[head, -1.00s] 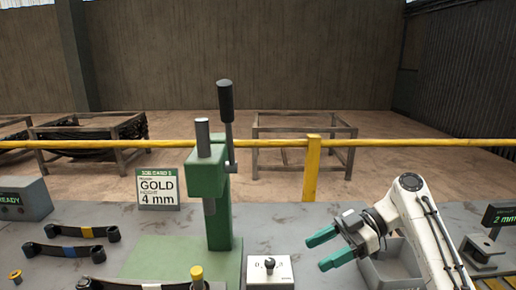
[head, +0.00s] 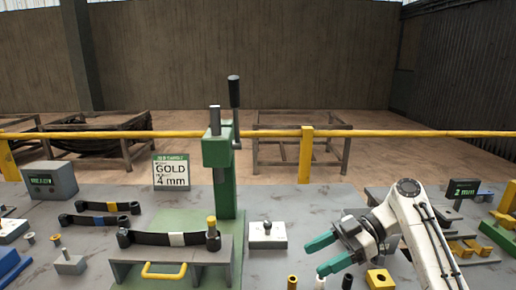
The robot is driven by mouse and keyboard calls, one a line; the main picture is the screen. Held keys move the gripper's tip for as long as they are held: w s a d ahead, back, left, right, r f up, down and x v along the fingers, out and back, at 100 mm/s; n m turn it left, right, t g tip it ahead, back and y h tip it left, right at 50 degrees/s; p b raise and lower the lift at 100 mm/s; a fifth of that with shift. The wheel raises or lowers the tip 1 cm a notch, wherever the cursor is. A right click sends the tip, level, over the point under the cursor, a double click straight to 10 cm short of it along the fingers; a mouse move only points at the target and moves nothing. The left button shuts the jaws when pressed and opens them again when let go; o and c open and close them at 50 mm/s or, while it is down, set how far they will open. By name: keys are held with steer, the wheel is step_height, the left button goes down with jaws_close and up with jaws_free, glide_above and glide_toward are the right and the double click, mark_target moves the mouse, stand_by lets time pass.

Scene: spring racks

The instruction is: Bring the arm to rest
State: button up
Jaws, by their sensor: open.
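My gripper (head: 328,254) has green fingers, spread apart with nothing between them. It is at the right of the head view, at the end of my white arm, above the grey table (head: 270,205). Its fingers point left and a little toward the front. A black bushing (head: 347,281) and a yellow block with a hole (head: 380,279) stand below and in front of it. Part of a grey bin (head: 377,197) shows behind my arm.
A green press (head: 226,178) stands mid-table behind a grey stand (head: 198,258) bearing a black leaf spring (head: 160,239) with a white band. Two more springs lie left. A yellow rail (head: 262,134) runs behind.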

steer(key=s+f+m+t+h+b, duration=0.25)
steer(key=s+f+m, duration=0.5)
steer(key=f, duration=0.65)
steer(key=s+f+m+t+h+b, duration=0.1)
steer(key=s+f+m+h, duration=0.25)
steer(key=s+f, duration=0.9)
steer(key=s+d+f+m+h+b, duration=0.1)
steer(key=s+d+f+m+h, duration=0.1)
steer(key=s+d, duration=0.4)
steer(key=s+d+f+m+h+b, duration=0.1)
steer(key=s+d+f+m+h, duration=0.2)
steer(key=s, duration=1)
steer(key=d+m+h, duration=0.2)
steer(key=d+m, duration=0.2)
steer(key=shift+m, duration=0.3)
